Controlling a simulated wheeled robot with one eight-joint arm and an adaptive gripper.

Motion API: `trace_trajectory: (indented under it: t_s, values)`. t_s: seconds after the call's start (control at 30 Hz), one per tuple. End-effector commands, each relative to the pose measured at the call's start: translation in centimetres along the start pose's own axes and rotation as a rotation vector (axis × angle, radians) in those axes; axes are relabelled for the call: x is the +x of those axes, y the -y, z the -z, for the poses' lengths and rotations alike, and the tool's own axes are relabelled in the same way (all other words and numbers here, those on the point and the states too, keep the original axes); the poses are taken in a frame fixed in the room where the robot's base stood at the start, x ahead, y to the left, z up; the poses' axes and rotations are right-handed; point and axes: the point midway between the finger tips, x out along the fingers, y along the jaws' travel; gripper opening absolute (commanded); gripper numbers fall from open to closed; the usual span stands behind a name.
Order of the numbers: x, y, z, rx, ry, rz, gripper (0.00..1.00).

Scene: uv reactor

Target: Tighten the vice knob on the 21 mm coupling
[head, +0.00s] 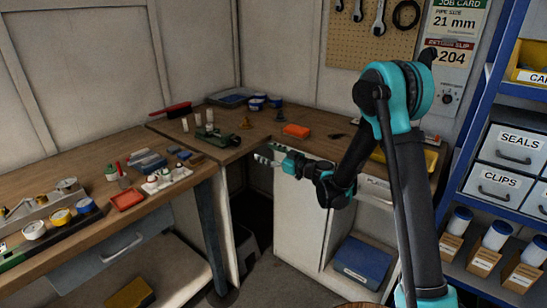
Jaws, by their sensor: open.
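A low dark-green fixture (212,137) with a pale upright piece sits on the corner of the wooden bench. It may be the vice with the coupling, but it is too small to tell, and I cannot make out a knob. My gripper (262,156) is open and points left, near the bench's front edge. It appears apart from the fixture, to its right and nearer to me. I see nothing between its fingers. A job card (457,20) on the back wall reads pipe size 21 mm.
Small parts and a red tray (127,199) crowd the left bench (100,245). A blue shelf rack (478,90) stands at right.

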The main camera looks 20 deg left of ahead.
Motion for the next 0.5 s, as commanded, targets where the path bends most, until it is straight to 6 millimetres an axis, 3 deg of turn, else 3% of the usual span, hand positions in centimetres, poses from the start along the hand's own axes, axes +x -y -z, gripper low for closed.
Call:
trace_trajectory:
  t_s: [0.5]
  values:
    - [-0.16, -0.09, -0.03, 0.029, 0.0, 0.001, 0.65]
